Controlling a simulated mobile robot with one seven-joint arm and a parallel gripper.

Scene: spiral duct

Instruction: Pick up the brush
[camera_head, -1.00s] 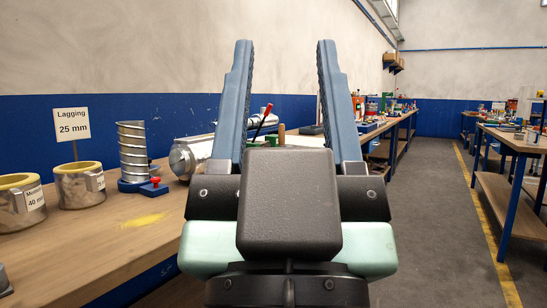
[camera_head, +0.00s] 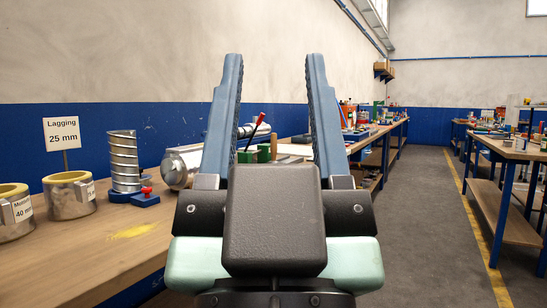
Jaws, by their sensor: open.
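I cannot make out a brush for certain in the head view. My gripper (camera_head: 274,62) stands in the middle of the picture, its two long blue fingers pointing up and away from me. The fingers are wide apart, with nothing between their tips. Behind and between them, on the bench, are a red-handled lever (camera_head: 257,127) on a green block and a small upright brown piece (camera_head: 274,146); I cannot tell what the brown piece is. My gripper's body and fingers hide part of the bench.
The wooden bench (camera_head: 95,262) runs along the left wall. It carries two metal-cased rings (camera_head: 72,205), a "Lagging 25 mm" sign (camera_head: 61,133), a spiral metal duct (camera_head: 124,160) and a metal cylinder (camera_head: 182,167). Cluttered benches (camera_head: 510,152) stand right, past clear grey floor (camera_head: 425,230).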

